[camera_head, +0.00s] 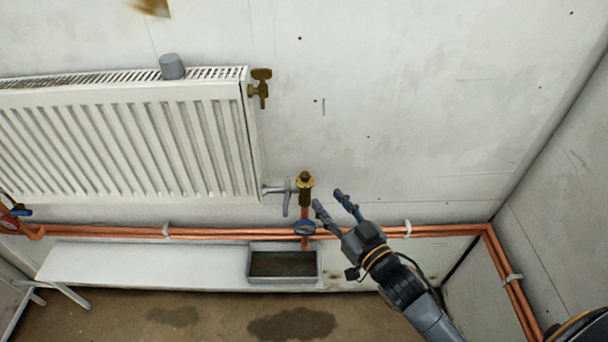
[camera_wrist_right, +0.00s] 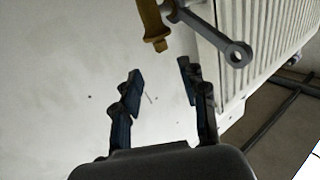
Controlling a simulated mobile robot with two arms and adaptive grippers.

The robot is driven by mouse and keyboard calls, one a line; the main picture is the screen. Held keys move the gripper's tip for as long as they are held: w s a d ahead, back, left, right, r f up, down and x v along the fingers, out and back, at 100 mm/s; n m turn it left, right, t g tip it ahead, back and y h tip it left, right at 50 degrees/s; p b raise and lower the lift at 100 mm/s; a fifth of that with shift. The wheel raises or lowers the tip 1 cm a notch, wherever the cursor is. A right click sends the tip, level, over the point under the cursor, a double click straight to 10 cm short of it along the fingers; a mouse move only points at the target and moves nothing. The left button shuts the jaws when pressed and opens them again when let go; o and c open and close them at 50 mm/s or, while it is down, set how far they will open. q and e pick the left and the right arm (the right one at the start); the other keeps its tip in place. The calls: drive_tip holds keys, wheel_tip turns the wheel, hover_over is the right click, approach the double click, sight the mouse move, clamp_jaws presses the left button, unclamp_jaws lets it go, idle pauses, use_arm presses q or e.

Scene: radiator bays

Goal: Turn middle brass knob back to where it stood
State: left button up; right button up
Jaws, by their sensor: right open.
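A brass valve with a brass knob (camera_head: 305,181) on top stands on a short copper riser, right of the radiator's lower corner. A grey lever (camera_head: 286,196) sits beside it on the left. My right gripper (camera_head: 329,198) is open and empty, just right of the brass valve and apart from it. In the right wrist view, the brass part (camera_wrist_right: 154,28) and the grey lever with a ring end (camera_wrist_right: 215,35) lie beyond the open fingertips (camera_wrist_right: 160,82). Another brass fitting (camera_head: 260,88) is at the radiator's upper right. My left gripper is not in view.
The white radiator (camera_head: 130,140) fills the left wall. Copper pipes (camera_head: 450,230) run along the wall. A grey tray (camera_head: 284,278) stands below. The wall to the right is bare.

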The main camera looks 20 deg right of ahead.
sight(307, 178)
drive_tip(key=x, duration=1.1)
drive_tip(key=shift+a+p, duration=0.1)
drive_tip(key=shift+p, duration=0.3)
clamp_jaws()
